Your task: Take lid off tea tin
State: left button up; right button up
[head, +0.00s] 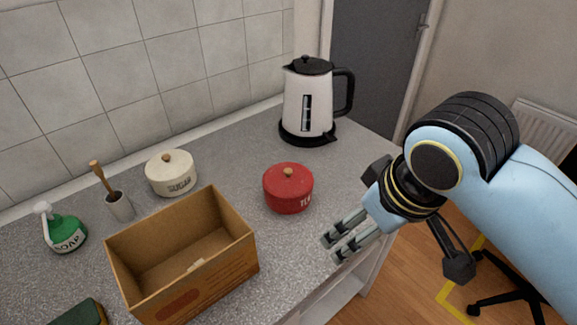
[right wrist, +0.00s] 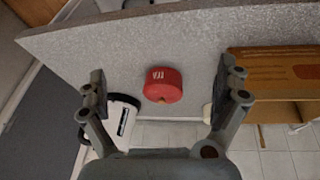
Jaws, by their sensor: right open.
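The red tea tin (head: 288,190) stands upright on the grey counter in the head view, with its red lid (head: 288,176) on and a small wooden knob on top. My right gripper (head: 333,248) is open and empty, to the right of the tin and nearer the counter's front edge, apart from it. In the right wrist view the tin (right wrist: 162,86) shows between the two open fingers (right wrist: 162,82), some way beyond them. My left gripper is not in view.
An open cardboard box (head: 240,255) stands left of the tin. A white kettle (head: 306,104) stands behind. Counter around the tea tin is clear.

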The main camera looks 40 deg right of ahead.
jog(key=w+f+m+h, duration=0.1)
jog(key=w+f+m, duration=0.1)
jog(key=w+m, duration=0.65)
jog(key=m+g+h, duration=0.1)
jog(key=m+g, duration=0.1)
jog(key=m, duration=0.1)
send_near(287, 172)
jog(key=shift+n+t, duration=0.25)
jog(key=shift+t, duration=0.05)
jog(key=x, duration=0.2)
jog(key=s+x, duration=0.1)
jog(key=x, duration=0.1)
jog(key=shift+w+f, duration=0.15)
jog(key=shift+f, duration=0.1)
jog(key=p+x, duration=0.1)
jog(key=x, duration=0.2)
jog(key=p+x, duration=0.1)
jog(key=x, duration=0.1)
jog(key=shift+w+d+f, duration=0.15)
jog(key=shift+w+f, duration=0.1)
jog(key=shift+w, duration=0.05)
jog(key=shift+h, duration=0.3)
